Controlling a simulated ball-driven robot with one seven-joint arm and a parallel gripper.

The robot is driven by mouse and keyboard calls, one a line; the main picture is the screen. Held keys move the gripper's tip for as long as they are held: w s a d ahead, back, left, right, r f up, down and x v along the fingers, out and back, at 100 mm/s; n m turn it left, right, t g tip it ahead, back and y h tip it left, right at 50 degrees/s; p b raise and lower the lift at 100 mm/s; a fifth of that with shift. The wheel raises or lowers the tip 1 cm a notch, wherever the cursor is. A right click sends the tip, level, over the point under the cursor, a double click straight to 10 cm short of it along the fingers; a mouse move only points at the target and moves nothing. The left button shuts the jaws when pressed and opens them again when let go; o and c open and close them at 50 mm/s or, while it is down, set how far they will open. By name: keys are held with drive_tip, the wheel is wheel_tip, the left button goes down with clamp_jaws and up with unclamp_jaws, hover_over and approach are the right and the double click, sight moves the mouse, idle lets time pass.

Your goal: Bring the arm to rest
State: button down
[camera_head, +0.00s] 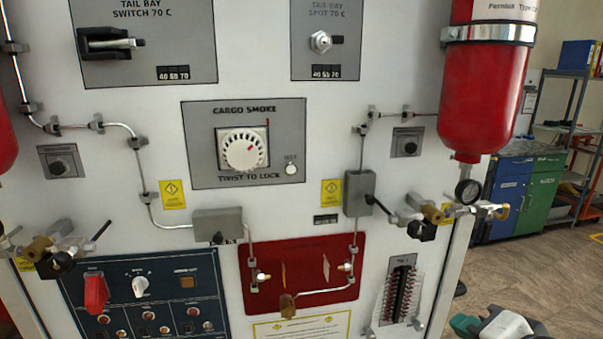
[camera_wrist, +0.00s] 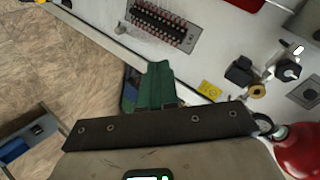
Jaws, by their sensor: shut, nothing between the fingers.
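My gripper (camera_head: 464,325) shows at the bottom right edge of the head view, partly cut off, with green fingers beside a white and dark arm part. In the wrist view its green fingers (camera_wrist: 156,82) are together and hold nothing. It is in front of the lower right part of the white trainer panel (camera_head: 330,112), apart from it as far as I can tell. Most of my arm is out of view.
A red bottle (camera_head: 487,85) with a gauge (camera_head: 467,191) and brass valve (camera_head: 433,213) juts out at the panel's right. A terminal strip (camera_head: 402,290) sits below. Blue and green cabinets (camera_head: 541,195) and a shelf (camera_head: 570,95) stand behind. Floor (camera_head: 535,265) at right is largely clear.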

drive_tip(key=s+d+f+n+g+h, duration=0.1)
drive_tip(key=s+f+n+g, duration=0.2)
drive_tip(key=s+f, duration=0.5)
drive_tip(key=s+d+f+n+g, duration=0.1)
drive_tip(key=s+f+n+g, duration=0.3)
drive_tip(key=f, duration=0.9)
drive_tip(key=s+f+n+g, duration=0.3)
drive_tip(key=s+f, duration=0.6)
drive_tip(key=s, duration=0.6)
drive_tip(key=shift+d+f+g, duration=0.4)
drive_tip(key=shift+g, duration=0.1)
